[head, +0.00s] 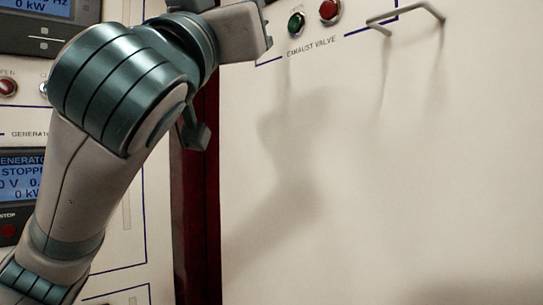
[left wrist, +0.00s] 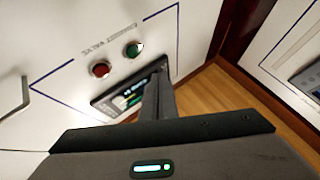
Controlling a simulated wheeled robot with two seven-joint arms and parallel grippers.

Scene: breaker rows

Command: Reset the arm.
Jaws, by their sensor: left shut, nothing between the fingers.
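My left arm (head: 110,110) rises from the lower left of the head view. Its gripper (left wrist: 160,98) shows in the left wrist view with the fingers shut and nothing between them. In the head view its hand is cut off by the top edge. In the wrist view the fingers stand in front of a dark display unit (left wrist: 125,95) on the white panel, partly hiding it. I cannot tell whether they touch it. My right gripper is in neither view.
The white exhaust valve panel (head: 370,170) has a green button (head: 296,24), a red button (head: 329,10) and a metal handle (head: 408,14). A dark red post (head: 207,230) separates it from the generator panel (head: 125,240). The panel's lower part is bare.

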